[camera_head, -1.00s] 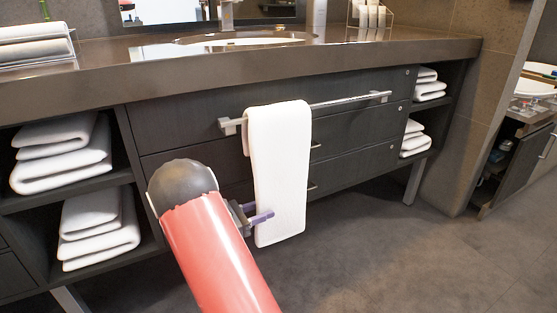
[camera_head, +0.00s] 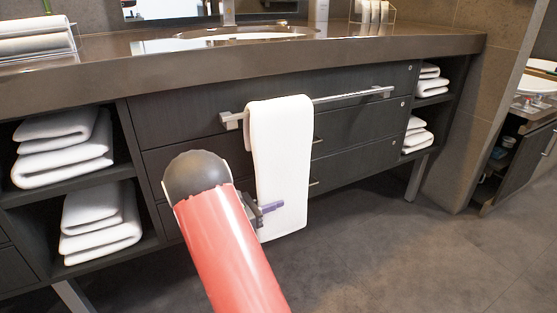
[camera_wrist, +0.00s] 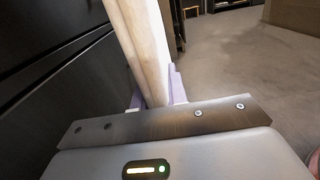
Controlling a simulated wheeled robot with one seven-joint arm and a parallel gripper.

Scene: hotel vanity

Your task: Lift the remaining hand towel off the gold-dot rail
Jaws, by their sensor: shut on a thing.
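A white hand towel (camera_head: 279,150) hangs folded over the metal rail (camera_head: 352,98) on the front of the vanity drawers, near the rail's left end. My gripper (camera_head: 268,208) is at the towel's lower part. In the wrist view the towel (camera_wrist: 140,45) rises between the two pale purple fingers of my gripper (camera_wrist: 157,92), which are shut on it. The towel still lies over the rail. Part of the gripper is hidden behind my red arm in the head view. No gold dot can be made out on the rail.
Folded white towels (camera_head: 62,147) fill the left open shelves, and more (camera_head: 431,82) lie in the right shelves. The dark countertop (camera_head: 110,75) with a sink (camera_head: 245,40) overhangs the drawers. The floor (camera_head: 400,260) in front is clear.

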